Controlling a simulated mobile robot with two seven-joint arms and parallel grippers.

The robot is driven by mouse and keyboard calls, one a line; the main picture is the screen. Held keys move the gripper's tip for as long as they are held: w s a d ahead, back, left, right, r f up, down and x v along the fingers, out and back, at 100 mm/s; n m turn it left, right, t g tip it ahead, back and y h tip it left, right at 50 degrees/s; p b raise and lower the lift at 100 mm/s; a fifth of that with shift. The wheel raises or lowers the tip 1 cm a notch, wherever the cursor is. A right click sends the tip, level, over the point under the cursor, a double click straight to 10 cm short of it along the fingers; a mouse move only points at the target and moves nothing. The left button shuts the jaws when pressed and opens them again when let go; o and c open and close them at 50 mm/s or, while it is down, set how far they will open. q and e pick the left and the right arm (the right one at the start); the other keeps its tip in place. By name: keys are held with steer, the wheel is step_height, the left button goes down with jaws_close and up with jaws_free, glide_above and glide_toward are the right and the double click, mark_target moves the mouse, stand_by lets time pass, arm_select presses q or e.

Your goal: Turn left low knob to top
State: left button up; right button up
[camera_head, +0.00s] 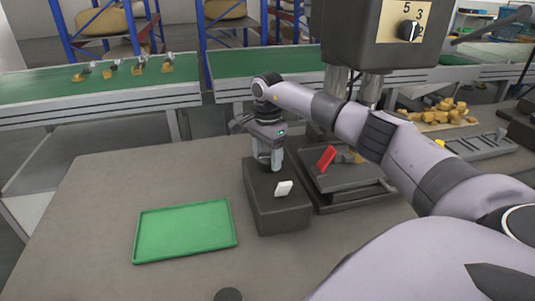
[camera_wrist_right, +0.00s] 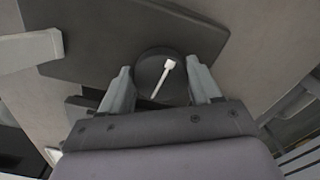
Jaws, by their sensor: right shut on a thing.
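The low knob (camera_wrist_right: 150,66) is a dark round dial with a white pointer mark, which slants in the right wrist view. It sits on a dark box (camera_head: 277,215) left of the machine. My right gripper (camera_head: 269,167) reaches down to the back of that box and hides the knob in the head view. In the right wrist view, my right gripper (camera_wrist_right: 160,80) has a finger on either side of the knob and is shut on it. My left gripper is not in view.
A white lever (camera_head: 284,188) stands on the box in front of my gripper. A green tray (camera_head: 140,238) lies to the left. A red lever (camera_head: 326,158) is on the machine base to the right. Another dial (camera_head: 408,30) is on the machine's head.

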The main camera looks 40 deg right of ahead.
steer(key=m+p, duration=0.2)
steer(key=m, duration=0.2)
steer(key=shift+w+r, duration=0.1)
steer(key=shift+r, duration=0.1)
steer(key=m+p, duration=0.1)
steer(key=m, duration=0.3)
steer(key=shift+d+f+m, duration=0.1)
steer(key=shift+m, duration=0.3)
steer(key=m, duration=0.3)
steer(key=shift+w+m, duration=0.1)
steer(key=shift+m, duration=0.2)
steer(key=m, duration=0.3)
steer(key=shift+d+m, duration=0.15)
steer(key=shift+m, duration=0.25)
steer(key=m, duration=0.6)
steer(key=shift+d, duration=0.15)
steer(key=shift+m, duration=0.4)
steer(key=o, duration=1.1)
steer(key=shift+c, duration=0.2)
